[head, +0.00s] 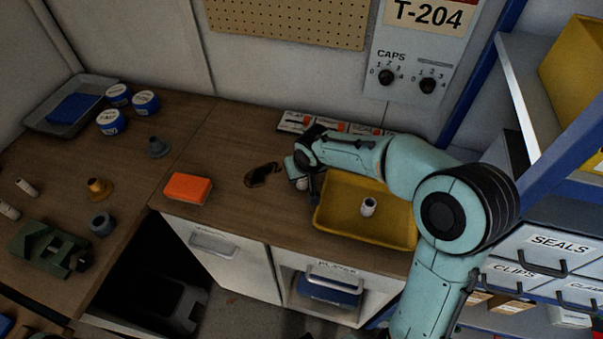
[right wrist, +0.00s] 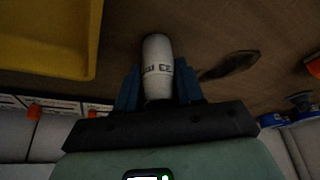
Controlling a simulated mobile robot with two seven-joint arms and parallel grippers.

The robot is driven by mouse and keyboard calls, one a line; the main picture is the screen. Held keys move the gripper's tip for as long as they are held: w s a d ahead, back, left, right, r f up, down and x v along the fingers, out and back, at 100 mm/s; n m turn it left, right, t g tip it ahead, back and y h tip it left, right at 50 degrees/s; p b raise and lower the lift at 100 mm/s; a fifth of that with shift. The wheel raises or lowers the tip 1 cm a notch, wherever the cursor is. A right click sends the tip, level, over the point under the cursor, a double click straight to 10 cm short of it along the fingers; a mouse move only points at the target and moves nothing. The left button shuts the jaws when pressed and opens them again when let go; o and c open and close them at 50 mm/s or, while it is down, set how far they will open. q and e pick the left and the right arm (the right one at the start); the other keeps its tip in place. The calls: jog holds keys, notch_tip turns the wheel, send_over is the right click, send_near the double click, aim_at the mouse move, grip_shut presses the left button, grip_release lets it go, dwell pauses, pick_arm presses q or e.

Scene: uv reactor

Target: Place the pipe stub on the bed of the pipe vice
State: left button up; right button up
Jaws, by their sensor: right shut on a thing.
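My right gripper (head: 302,183) is shut on a white pipe stub (right wrist: 157,58) just left of the yellow tray. In the right wrist view the stub has dark lettering and sits between the blue fingers (right wrist: 158,84), sticking out past their tips. In the head view the gripper mostly hides the held stub. The green pipe vice (head: 40,249) stands at the lower left of the bench, far from the gripper. Its bed is hard to make out. My left gripper is not in view.
The yellow tray (head: 335,228) holds another white stub (head: 368,207). A dark flat object (head: 262,174), an orange box (head: 188,189), a grey fitting (head: 157,147), an orange-yellow flanged piece (head: 99,189) and a grey ring (head: 102,224) lie between gripper and vice. White stubs (head: 26,187) lie near the vice.

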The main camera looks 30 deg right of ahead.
jog(key=shift+f, duration=0.15)
jog(key=o, duration=0.7)
jog(key=shift+c, duration=0.2)
jog(key=o, duration=0.4)
